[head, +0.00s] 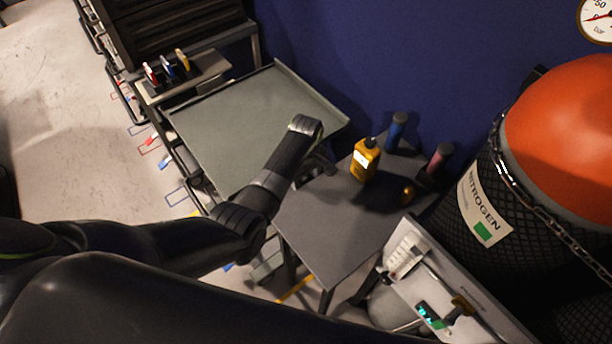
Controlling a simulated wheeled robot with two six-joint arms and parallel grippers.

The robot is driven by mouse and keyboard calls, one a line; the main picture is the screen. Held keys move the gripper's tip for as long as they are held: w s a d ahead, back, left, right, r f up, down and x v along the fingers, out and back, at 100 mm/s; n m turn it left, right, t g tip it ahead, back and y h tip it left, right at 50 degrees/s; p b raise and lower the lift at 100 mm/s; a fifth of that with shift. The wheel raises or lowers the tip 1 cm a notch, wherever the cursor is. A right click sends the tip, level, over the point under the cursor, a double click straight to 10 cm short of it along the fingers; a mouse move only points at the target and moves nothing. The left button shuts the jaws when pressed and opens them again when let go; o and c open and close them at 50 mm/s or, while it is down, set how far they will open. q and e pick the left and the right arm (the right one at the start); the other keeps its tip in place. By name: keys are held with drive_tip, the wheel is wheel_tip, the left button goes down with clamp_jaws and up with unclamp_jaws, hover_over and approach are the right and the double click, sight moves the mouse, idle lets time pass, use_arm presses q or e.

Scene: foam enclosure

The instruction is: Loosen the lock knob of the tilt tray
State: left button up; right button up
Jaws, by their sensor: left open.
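The tilt tray (235,110) is a flat grey-green tray with a raised rim, in the middle of the head view. It looks tilted, but I cannot tell by how much. My left arm reaches in from the left and crosses the tray's near right corner. My left gripper (320,168) is small and dark at that corner, beyond the wrist, and it is open. I cannot make out the lock knob; it may be hidden behind my wrist and gripper. I cannot tell whether the gripper touches anything. My right gripper is not in view.
A grey side table (335,225) holds a yellow bottle (364,162), a blue bottle (396,130) and a reddish one (438,158). A nitrogen cylinder (560,140) with a chain stands right. A dark drawer cabinet (175,30) is at upper left. Open floor lies left.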

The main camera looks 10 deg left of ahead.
use_arm(q)
drive_tip(key=shift+c, duration=0.3)
drive_tip(key=c, duration=0.9)
drive_tip(key=shift+s+a+r+t+h+p, duration=0.15)
drive_tip(key=shift+t+h+p, duration=0.3)
drive_tip(key=shift+p, duration=0.65)
drive_tip(key=shift+s+t+h+p, duration=0.1)
drive_tip(key=shift+t+h+p, duration=0.25)
drive_tip(key=shift+t+p, duration=0.3)
drive_tip(key=shift+t+h+p, duration=0.55)
drive_tip(key=shift+t+h, duration=0.15)
drive_tip(key=shift+t, duration=0.1)
drive_tip(key=shift+s+a+f+t+h, duration=0.1)
drive_tip(key=shift+f+t+h, duration=0.15)
drive_tip(key=shift+t+h, duration=0.45)
